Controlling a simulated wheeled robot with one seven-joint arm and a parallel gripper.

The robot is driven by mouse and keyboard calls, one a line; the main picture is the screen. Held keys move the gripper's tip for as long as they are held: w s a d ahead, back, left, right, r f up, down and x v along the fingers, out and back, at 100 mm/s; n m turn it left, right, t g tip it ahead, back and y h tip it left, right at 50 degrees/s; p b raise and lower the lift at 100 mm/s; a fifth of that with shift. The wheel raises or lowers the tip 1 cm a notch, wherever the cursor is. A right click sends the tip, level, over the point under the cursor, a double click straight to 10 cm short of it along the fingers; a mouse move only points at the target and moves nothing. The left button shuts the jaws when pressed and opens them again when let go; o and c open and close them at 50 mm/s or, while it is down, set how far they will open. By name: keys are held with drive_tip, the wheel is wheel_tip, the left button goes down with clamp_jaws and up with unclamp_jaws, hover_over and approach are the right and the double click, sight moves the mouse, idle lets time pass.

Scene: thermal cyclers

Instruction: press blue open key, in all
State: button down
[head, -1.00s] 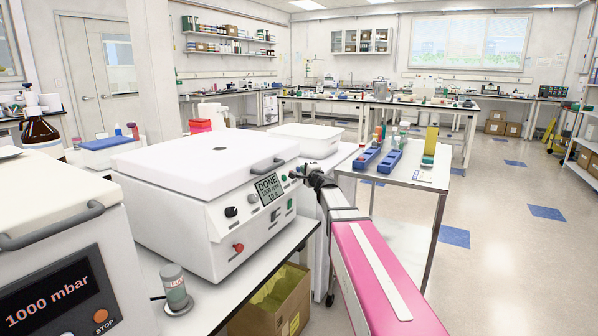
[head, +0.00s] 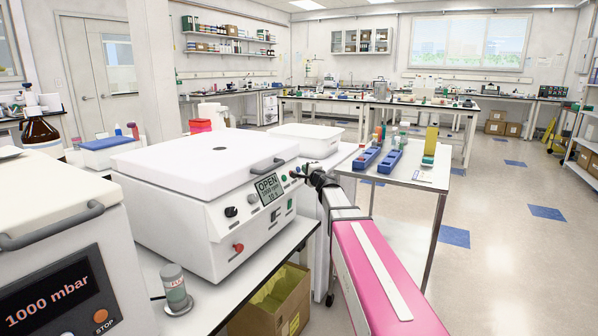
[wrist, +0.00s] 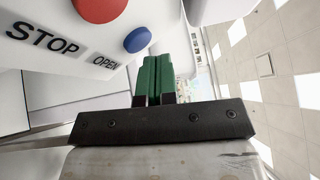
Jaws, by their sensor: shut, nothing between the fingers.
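A white centrifuge (head: 160,220) stands on the bench in the head view, with its lid (head: 210,160) down. Its display (head: 268,188) reads OPEN above smaller lines. In the wrist view, the blue open key (wrist: 137,40) sits above the printed word OPEN, beside a red STOP button (wrist: 100,8). My gripper (wrist: 152,60) has green fingers, shut and empty. The fingertips are right by the blue key in the wrist view; I cannot tell whether they touch it. In the head view, my arm reaches to the right end of the centrifuge's front panel.
A machine (head: 60,260) showing 1000 mbar stands at the near left. A cardboard box (head: 275,300) is below the bench edge. A cart (head: 400,172) with blue racks stands behind my arm.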

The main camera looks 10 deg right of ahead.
drive_tip(key=shift+s+d+r, duration=0.15)
drive_tip(key=shift+d, duration=0.05)
drive_tip(key=s+d, duration=0.1)
drive_tip(key=d+r, duration=0.1)
drive_tip(key=s+d+r, duration=0.1)
drive_tip(key=shift+s+d, duration=0.3)
idle(0.4)
idle(0.5)
drive_tip(key=s+a+f+n+g+y, duration=0.1)
drive_tip(key=s+a+f+n+g, duration=0.35)
drive_tip(key=s+f, duration=0.5)
drive_tip(key=s+a+f+n+g+y, duration=0.1)
drive_tip(key=s+a+f+n+g, duration=0.45)
drive_tip(key=f, duration=0.65)
drive_tip(key=s+d+f+n+g+h, duration=0.2)
drive_tip(key=s+d+f+g+h, duration=0.2)
drive_tip(key=s, duration=0.6)
drive_tip(key=s+d+f+n+g+h, duration=0.2)
drive_tip(key=s+d+f+g+h, duration=0.1)
drive_tip(key=s+f, duration=0.6)
drive_tip(key=shift+s+d+n+g+h, duration=0.4)
drive_tip(key=shift+s+d+g, duration=0.15)
drive_tip(key=shift+s, duration=0.5)
